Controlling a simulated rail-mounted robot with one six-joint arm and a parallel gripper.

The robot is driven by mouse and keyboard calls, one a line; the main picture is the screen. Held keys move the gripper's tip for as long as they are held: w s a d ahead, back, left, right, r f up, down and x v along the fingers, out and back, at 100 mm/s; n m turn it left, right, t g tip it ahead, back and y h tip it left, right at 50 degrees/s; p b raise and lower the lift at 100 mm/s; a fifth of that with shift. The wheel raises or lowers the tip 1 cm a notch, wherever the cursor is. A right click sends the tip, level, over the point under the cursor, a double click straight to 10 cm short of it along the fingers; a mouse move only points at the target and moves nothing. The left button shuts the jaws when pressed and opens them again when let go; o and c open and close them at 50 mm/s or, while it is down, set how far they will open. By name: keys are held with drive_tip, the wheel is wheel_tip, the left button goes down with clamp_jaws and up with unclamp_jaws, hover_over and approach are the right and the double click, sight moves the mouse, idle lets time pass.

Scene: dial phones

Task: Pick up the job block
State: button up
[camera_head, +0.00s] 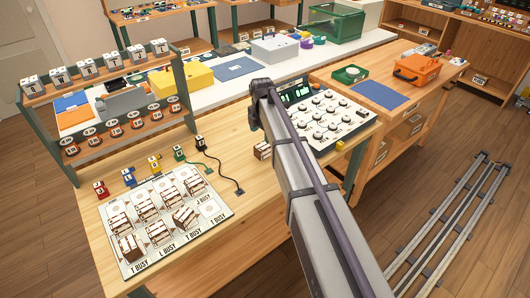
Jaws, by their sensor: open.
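A small brown block with white faces (262,150) sits alone on the wooden bench, close to the left side of my arm. Several similar brown-and-white blocks (147,207) stand in rows on a white board (213,219) at the bench's front left. The board has printed labels such as "T BUSY", "L BUSY" and "J BUSY". I cannot tell which block is the job block, as any marks on the blocks are too small to read. My arm reaches up from the lower right over the bench. My gripper's fingers do not show; the arm hides what lies behind it.
A console with knobs (320,113) stands right of my arm. A rack (98,79) with white cubes and round tags rises at left. The bench between board and arm is mostly clear. Floor rails (445,220) run at right.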

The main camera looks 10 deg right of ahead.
sight(262, 146)
wheel_tip(262, 146, down, 5)
drive_tip(key=b, duration=0.3)
drive_tip(key=shift+a+r, duration=0.15)
drive_tip(key=shift+r, duration=0.05)
wheel_tip(262, 146, down, 5)
drive_tip(key=b, duration=0.5)
drive_tip(key=shift+f+b, duration=0.2)
drive_tip(key=shift+b, duration=0.1)
drive_tip(key=shift+r, duration=0.2)
drive_tip(key=c, duration=1)
wheel_tip(262, 146, up, 10)
drive_tip(key=p, duration=1)
drive_tip(key=shift+r+p, duration=0.15)
drive_tip(key=shift+p, duration=0.2)
